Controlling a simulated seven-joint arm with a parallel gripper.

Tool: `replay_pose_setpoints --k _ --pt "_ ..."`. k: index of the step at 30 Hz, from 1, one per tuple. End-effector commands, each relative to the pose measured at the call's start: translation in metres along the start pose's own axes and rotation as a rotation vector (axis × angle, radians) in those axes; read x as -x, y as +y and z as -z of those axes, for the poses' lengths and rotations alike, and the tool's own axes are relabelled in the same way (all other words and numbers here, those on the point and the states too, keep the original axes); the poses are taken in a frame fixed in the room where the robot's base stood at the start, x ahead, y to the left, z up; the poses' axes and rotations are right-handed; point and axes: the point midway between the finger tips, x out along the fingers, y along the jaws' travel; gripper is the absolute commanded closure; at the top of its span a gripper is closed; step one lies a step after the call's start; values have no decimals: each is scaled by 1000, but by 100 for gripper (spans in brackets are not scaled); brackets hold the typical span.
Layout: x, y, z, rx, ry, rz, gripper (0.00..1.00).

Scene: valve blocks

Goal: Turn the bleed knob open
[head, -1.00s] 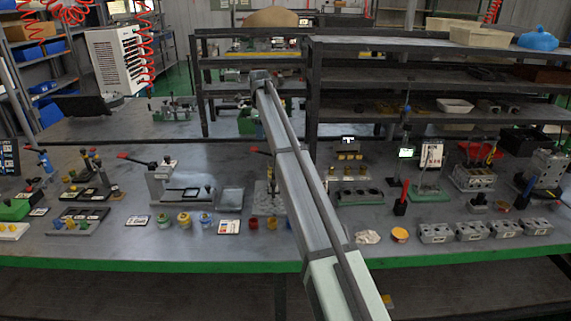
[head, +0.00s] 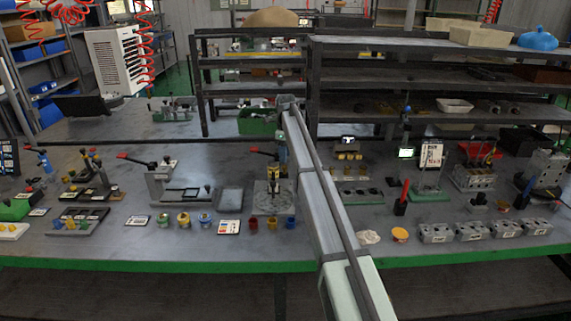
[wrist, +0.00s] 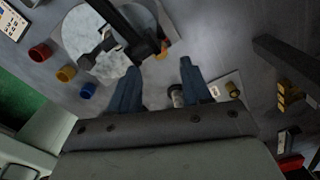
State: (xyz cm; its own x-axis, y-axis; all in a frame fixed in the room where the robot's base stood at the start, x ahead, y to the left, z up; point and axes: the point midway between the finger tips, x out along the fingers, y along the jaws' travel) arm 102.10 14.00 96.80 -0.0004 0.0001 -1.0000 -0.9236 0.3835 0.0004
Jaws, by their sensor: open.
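In the wrist view my gripper (wrist: 160,86) is open, with two blue fingers apart and nothing seen held between them. Past the fingertips is a black valve-like fixture (wrist: 143,55) with a bar, above a pale round patch on a grey plate (wrist: 75,38). A small dark and pale cylinder (wrist: 177,96) shows low between the fingers, and a yellow knob (wrist: 232,88) lies right of them. I cannot tell which part is the bleed knob.
Red (head: 253,223), yellow (head: 271,223) and blue (head: 291,222) cups stand in front of the plate. A rack with yellow pieces (head: 348,155) is to the right. A dark bar (wrist: 285,65) crosses the wrist view's right side. Bare table shows near the front edge.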

Motion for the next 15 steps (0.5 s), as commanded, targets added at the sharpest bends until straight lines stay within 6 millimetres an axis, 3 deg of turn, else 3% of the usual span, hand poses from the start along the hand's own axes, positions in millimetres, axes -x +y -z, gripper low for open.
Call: replay_pose_setpoints --k 6,15 --pt "-31 0 0 0 0 -1 52" --pt "-46 0 0 1 -1 1 52"
